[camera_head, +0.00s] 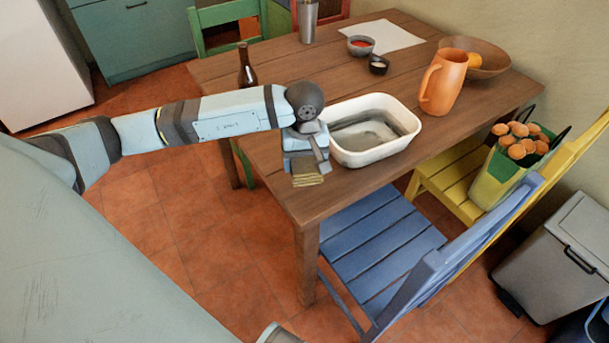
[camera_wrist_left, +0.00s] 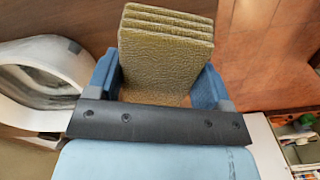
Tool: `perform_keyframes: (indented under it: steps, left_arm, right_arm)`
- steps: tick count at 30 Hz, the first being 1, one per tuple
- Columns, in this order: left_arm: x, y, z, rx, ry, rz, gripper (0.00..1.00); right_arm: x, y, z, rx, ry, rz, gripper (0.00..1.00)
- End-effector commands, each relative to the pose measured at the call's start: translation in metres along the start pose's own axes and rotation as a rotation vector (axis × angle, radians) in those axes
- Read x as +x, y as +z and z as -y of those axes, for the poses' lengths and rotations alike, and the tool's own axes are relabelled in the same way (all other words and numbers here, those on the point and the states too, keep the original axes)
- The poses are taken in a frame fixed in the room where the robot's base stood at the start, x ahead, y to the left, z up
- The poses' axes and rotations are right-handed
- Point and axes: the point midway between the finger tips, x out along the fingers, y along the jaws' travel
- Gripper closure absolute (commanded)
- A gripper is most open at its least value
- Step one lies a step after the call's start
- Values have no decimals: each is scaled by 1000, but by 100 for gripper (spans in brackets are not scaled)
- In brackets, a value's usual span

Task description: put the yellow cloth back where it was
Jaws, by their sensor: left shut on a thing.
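My left gripper (camera_head: 308,165) is shut on the folded yellow cloth (camera_head: 307,180). The cloth hangs below the jaws, over or just in front of the table's near edge. In the left wrist view the cloth (camera_wrist_left: 165,52) shows as several stacked, olive-yellow folds between the blue fingers of the gripper (camera_wrist_left: 160,85). A white basin (camera_head: 372,152) with grey water or a grey inside stands on the table right beside the gripper. My right gripper is not in view.
The wooden table (camera_head: 440,135) also holds an orange jug (camera_head: 443,82), a bowl (camera_head: 490,60), small dishes, a bottle (camera_head: 246,68) and a metal cup (camera_head: 308,20). A blue chair (camera_head: 383,245) and a yellow chair (camera_head: 455,180) with a bag stand at its near side.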

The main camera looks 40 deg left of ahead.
Motion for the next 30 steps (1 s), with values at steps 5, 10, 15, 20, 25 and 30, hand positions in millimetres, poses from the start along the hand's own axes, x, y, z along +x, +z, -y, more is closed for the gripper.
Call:
perform_keyframes:
  steps: [5,10,15,20,25,30]
  left_arm:
    - [13,0,0,-1,-1,0,45]
    - [36,0,0,0,-2,2,45]
    - [53,0,0,0,0,0,45]
    - [53,0,0,0,0,-1,45]
    - [57,0,0,0,0,-1,45]
    - [56,0,0,0,0,-1,1]
  right_arm:
    - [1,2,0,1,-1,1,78]
    - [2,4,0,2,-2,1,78]
    - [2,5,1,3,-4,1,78]
    - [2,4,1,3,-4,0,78]
    - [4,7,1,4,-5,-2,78]
    - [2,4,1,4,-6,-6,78]
